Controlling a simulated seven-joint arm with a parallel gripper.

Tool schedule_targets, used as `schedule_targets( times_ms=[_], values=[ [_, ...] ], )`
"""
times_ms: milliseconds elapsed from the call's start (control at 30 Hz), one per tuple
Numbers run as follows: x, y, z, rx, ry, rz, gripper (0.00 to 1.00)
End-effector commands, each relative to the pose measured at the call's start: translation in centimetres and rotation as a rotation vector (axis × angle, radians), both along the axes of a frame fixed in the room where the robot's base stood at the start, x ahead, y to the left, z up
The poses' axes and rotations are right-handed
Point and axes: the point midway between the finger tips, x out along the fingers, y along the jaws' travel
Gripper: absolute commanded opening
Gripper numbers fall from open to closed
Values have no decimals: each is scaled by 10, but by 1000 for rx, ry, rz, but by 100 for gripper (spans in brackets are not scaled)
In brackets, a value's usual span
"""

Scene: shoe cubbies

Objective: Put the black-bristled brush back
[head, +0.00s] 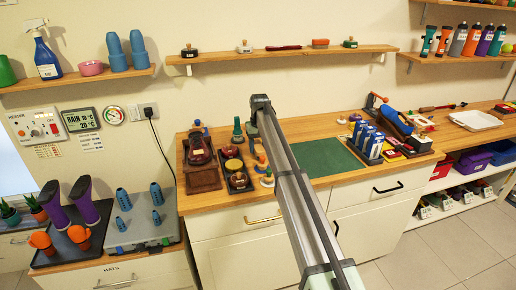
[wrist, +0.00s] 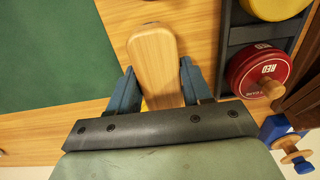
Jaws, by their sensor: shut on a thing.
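My gripper (wrist: 157,68) is shut on a pale wooden brush back (wrist: 153,48), long with a rounded end, in the wrist view. One finger lies on each side of it. Its bristles are hidden beneath, so I cannot tell their colour. The brush is over the wooden counter, between a green mat and a dark tray; I cannot tell whether it touches the counter.
The green mat (wrist: 50,60) lies left of the gripper in the wrist view. The dark tray (wrist: 235,42) with round tins, including a red tin (wrist: 258,72), is to the right. A blue-and-wood knobbed item (wrist: 283,135) is near.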

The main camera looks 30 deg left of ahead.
Motion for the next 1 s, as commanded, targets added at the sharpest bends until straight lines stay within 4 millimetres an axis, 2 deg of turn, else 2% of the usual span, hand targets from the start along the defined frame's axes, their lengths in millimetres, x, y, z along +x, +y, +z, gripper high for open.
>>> schedule_targets(
  times_ms=[467, 500, 733, 1000],
  values=[
    [0, 0, -8, 1, -1, 0, 16],
    [0, 0, -8, 1, -1, 0, 53],
    [0, 0, -8, 1, -1, 0, 74],
    [0, 0, -7, 1, -1, 0, 74]
  ],
)
